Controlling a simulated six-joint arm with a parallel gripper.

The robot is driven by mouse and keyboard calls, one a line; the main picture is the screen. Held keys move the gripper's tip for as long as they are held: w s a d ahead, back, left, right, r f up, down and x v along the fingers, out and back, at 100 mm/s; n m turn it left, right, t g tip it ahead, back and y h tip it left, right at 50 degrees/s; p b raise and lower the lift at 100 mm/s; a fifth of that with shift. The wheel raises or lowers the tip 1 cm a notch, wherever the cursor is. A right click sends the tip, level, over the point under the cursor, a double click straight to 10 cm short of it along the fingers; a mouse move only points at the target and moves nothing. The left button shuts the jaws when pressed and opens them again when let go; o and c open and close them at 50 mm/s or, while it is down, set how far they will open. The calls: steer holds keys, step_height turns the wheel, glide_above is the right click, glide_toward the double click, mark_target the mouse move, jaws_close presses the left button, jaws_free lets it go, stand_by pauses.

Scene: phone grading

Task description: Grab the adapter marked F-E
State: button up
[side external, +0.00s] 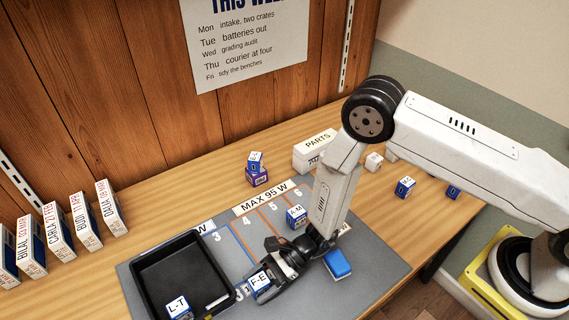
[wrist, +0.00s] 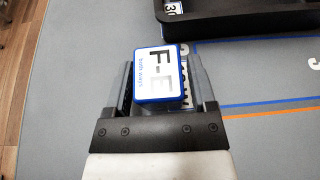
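The adapter marked F-E (side external: 260,281) is a small blue block with a white label. In the wrist view, F-E (wrist: 159,73) sits between the two fingers of my gripper (wrist: 164,85), its label facing the camera. A narrow gap with part of a printed label shows between the block and the right finger, so the fingers look open around it. In the side view my gripper (side external: 274,268) is low over the grey mat, at the block. Contact with the left finger and the block's underside are hidden.
A black tray (side external: 150,262) stands close left of my gripper, with an L-T adapter (side external: 178,307) inside. An A-M adapter (side external: 297,216) is on the numbered grey mat (side external: 330,297). A blue block (side external: 337,263) lies right of my gripper. A PARTS box (side external: 313,149) stands behind.

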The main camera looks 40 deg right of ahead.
jaws_close()
steer(key=shift+r, duration=0.15)
steer(key=shift+r, duration=1)
steer(key=s+d+r, duration=0.8)
steer(key=s+r, duration=0.2)
steer(key=s, duration=0.1)
steer(key=shift+s+r, duration=0.3)
steer(key=shift+r, duration=0.05)
